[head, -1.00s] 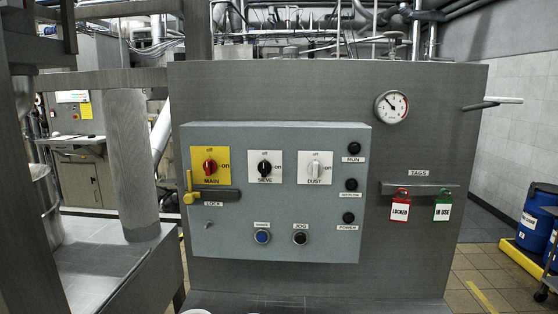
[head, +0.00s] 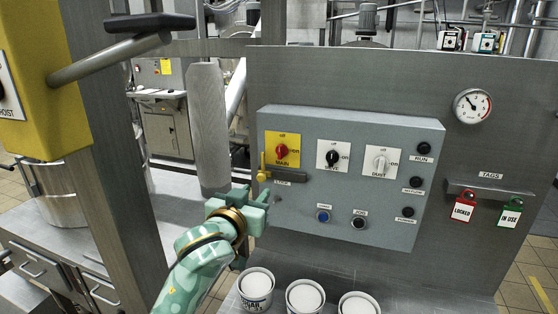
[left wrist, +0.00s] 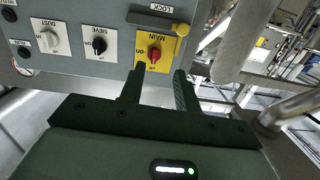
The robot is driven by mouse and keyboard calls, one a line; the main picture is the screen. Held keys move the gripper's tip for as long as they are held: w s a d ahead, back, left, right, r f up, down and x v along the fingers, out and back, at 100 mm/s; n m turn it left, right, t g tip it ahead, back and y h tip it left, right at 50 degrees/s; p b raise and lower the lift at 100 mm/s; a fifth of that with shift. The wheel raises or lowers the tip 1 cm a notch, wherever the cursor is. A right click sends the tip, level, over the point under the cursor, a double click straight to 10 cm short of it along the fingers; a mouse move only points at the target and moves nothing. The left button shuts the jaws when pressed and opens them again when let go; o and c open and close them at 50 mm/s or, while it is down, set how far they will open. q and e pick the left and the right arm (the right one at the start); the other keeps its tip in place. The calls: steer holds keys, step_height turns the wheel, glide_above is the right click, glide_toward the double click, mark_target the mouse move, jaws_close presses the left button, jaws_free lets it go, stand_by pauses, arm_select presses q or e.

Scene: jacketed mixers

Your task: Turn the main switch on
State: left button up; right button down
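The main switch (head: 281,150) is a red knob on a yellow plate at the upper left of the grey control box (head: 400,222). Its knob looks upright, towards "off". Below it is a dark lock bar (head: 290,175) with a yellow handle (head: 262,168) standing at its left end. My left gripper (head: 264,194) is below and in front of the lock bar, apart from the switch. The left wrist view shows the box upside down, with the red knob (left wrist: 154,52) just beyond the open, empty fingers (left wrist: 158,88). My right gripper is out of view.
Sieve (head: 332,156) and dust (head: 381,162) switches sit to the right of the main one. White tubs (head: 304,296) stand below the box. A steel post (head: 105,150) and a yellow hoist box (head: 75,85) are at left. Red (head: 463,208) and green (head: 509,212) tags hang at right.

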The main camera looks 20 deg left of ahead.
arm_select(q)
steer(key=t, duration=0.1)
glide_toward(279, 147)
steer(key=w, duration=0.9)
steer(key=shift+w+d, duration=0.1)
steer(key=shift+w, duration=0.1)
jaws_close()
